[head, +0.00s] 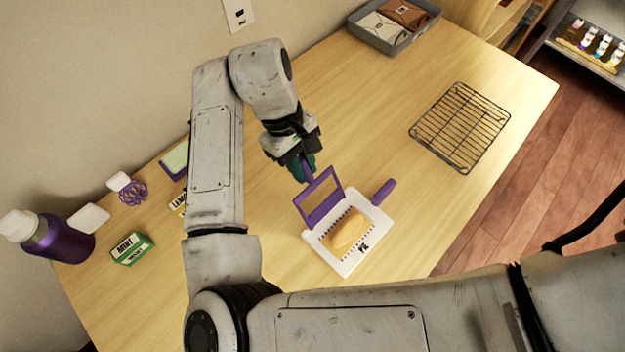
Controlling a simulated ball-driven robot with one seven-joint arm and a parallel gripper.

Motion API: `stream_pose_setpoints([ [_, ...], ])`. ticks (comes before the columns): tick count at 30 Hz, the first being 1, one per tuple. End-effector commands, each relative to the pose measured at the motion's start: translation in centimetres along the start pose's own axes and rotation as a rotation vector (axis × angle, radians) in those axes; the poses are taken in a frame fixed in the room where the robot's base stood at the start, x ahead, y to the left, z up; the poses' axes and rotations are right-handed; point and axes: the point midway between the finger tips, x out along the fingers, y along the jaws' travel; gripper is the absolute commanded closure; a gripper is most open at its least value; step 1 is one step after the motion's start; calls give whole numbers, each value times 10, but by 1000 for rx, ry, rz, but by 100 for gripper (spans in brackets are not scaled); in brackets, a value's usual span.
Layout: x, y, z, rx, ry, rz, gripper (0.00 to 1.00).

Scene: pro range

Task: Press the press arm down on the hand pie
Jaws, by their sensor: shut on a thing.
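The hand pie (348,231) is golden and oval. It lies on the white press base (344,266) near the table's front edge. The purple press arm (323,213) is a hinged frame, raised and tilted up at the back left of the base, apart from the pie. My gripper (303,170) is at the upper end of the press arm, shut on its purple grip. The fingertips are small and partly hidden by my wrist. A purple handle (384,192) sticks out from the base's right corner.
A wire rack (461,127) lies at the right, and a grey tray (394,38) with envelope-like items stands at the back. A purple bottle (62,238), a green mint box (131,249) and small items stand at the left. The table between press and rack is clear.

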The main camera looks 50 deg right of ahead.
Motion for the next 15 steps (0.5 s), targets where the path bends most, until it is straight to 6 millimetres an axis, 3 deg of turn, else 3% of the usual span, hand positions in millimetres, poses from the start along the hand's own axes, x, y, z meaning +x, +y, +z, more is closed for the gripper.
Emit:
stream_pose_setpoints([
  [15,2,0,30,0,219,0,100],
])
